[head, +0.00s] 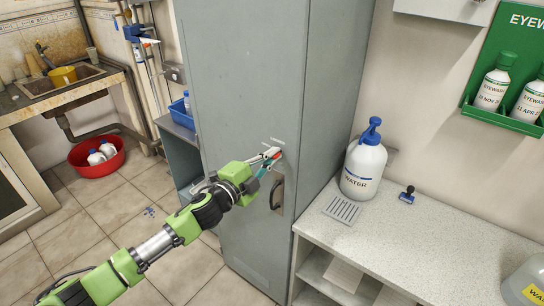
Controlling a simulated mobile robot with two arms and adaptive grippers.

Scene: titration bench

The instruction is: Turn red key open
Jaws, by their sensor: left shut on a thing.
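A tall grey metal cabinet (240,75) stands in the middle of the head view, its door closed. A dark pull handle (277,192) is on the door near its right edge. My left gripper (276,156) is at the door just above this handle, shut on the red key at the lock. The fingers hide nearly all of the key and the lock, so I cannot tell how far the key is turned. My right gripper is out of view.
A speckled bench (400,232) with a white water jug (364,165) stands close on the cabinet's right. A blue-handled stamp-like item (407,195) lies on it. A red basin (97,156) with bottles is on the floor at left. The tiled floor before the cabinet is largely clear.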

